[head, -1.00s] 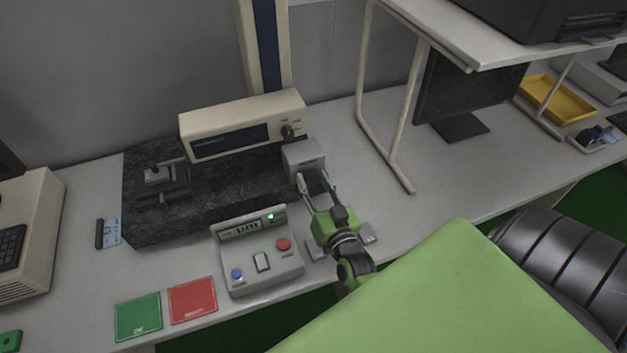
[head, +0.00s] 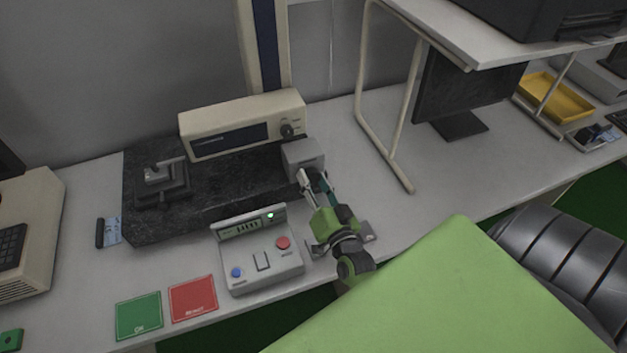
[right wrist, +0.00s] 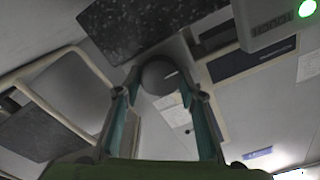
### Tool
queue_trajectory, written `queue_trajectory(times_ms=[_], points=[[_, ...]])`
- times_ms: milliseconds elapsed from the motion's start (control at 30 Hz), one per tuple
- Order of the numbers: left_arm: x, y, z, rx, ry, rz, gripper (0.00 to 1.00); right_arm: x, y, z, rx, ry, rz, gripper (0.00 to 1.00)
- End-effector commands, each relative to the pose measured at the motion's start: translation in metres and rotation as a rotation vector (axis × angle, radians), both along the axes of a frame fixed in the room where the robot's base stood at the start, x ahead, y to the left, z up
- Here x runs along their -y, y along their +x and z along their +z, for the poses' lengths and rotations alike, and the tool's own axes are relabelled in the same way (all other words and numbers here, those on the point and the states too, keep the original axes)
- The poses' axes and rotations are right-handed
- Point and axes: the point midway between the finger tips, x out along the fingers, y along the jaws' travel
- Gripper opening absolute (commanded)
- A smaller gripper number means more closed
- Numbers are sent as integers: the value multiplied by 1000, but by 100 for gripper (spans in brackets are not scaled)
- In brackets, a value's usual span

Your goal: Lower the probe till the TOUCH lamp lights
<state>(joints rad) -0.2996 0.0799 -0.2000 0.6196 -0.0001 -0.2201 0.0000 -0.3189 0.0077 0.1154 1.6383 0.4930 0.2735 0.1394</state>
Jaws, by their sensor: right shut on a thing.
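The cream measuring head (head: 243,124) with a dark window sits on a tall column (head: 265,45) above a black granite slab (head: 222,185). I cannot make out the probe tip. A grey box (head: 303,154) stands at the slab's right end. My right gripper (head: 314,181) is at its front, shut on a round dark knob, which shows between the fingers in the right wrist view (right wrist: 160,76). The control box (head: 262,262) has a display (head: 240,228) and a small lamp (head: 270,215); the lamp glows green in the right wrist view (right wrist: 306,8). Its label is unreadable.
A grey fixture (head: 163,180) stands on the slab's left. Green (head: 138,316) and red (head: 193,299) cards lie at the front edge. A white shelf frame (head: 408,120) and a monitor (head: 462,95) stand to the right. Bench between slab and frame is clear.

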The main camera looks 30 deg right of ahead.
Motion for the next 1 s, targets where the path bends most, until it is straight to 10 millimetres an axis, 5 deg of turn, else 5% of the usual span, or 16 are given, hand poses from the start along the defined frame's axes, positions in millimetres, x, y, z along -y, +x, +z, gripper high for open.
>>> queue_trajectory(times_ms=[100,133,200,667,1000], points=[[0,0,0,0,0,0,53,1,1,2,4,-2,-2,15],[0,0,0,0,0,0,53,1,1,2,4,-2,-2,42],[0,0,0,0,0,0,53,1,1,2,4,-2,-1,53],[-2,-1,0,-1,2,0,53,-2,-10,0,0,-2,0,53],[0,0,0,0,0,0,53,-17,-74,-1,-3,-1,0,53]])
